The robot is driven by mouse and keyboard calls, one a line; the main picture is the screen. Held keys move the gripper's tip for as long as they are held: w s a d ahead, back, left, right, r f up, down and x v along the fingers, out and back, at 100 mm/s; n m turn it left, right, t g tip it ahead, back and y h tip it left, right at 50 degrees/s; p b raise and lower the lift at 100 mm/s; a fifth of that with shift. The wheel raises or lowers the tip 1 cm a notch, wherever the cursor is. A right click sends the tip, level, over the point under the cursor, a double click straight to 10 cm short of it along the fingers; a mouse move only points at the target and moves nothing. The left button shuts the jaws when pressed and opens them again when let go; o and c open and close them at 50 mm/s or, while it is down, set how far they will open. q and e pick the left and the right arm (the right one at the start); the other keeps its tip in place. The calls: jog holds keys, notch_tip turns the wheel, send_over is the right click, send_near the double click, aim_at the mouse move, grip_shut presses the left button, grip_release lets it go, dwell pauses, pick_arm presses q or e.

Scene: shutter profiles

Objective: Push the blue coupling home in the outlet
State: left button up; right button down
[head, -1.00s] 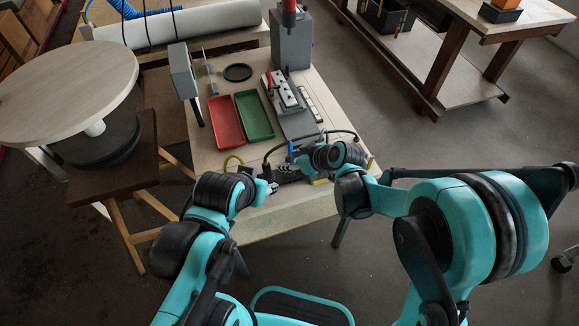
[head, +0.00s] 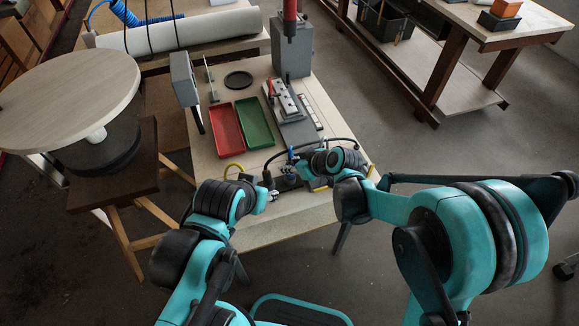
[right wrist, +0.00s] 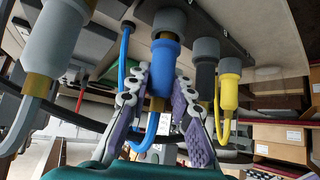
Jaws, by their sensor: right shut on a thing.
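The blue coupling (right wrist: 164,66) stands upright in the right wrist view, under a grey outlet (right wrist: 170,20). A narrow brass band shows between the two; how deep the coupling sits is not clear. A blue hose (right wrist: 150,132) hangs from its lower end. My right gripper (right wrist: 163,92) is shut on the blue coupling, one purple-padded finger on each side. In the head view my right gripper (head: 290,178) is small and partly hidden at the table's near end. My left gripper (head: 272,195) is beside it on the left; its fingers are too small to read.
A yellow coupling (right wrist: 230,90) and a dark one (right wrist: 205,80) hang right of the blue one, and a large grey one (right wrist: 55,40) is at left. A red tray (head: 226,130) and a green tray (head: 255,122) lie farther back on the table (head: 290,222).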

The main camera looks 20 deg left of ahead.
aim_at(289, 160)
notch_tip(289, 160, up, 3)
jog(key=shift+r+p, duration=0.2)
jog(key=shift+p, duration=0.55)
jog(key=w+d+r+p, duration=0.3)
jog(key=w+d+r, duration=0.35)
jog(key=w, duration=0.25)
jog(key=s+d+r+m+t+h+p, duration=0.1)
jog(key=d+m+p, duration=0.1)
jog(key=d, duration=0.9)
jog(key=s+d+r+m+t+h+p, duration=0.1)
jog(key=s+d+m+t, duration=0.1)
jog(key=d, duration=0.8)
jog(key=shift+m, duration=0.3)
jog(key=b+x, duration=0.1)
jog(key=x, duration=0.4)
jog(key=s+a+b+x, duration=0.1)
jog(key=b+x, duration=0.1)
jog(key=x, duration=0.3)
jog(key=s+b+x, duration=0.1)
jog(key=x, duration=0.4)
jog(key=shift+a+f+b, duration=0.3)
jog(key=shift+a+f, duration=0.2)
jog(key=shift+r, duration=0.1)
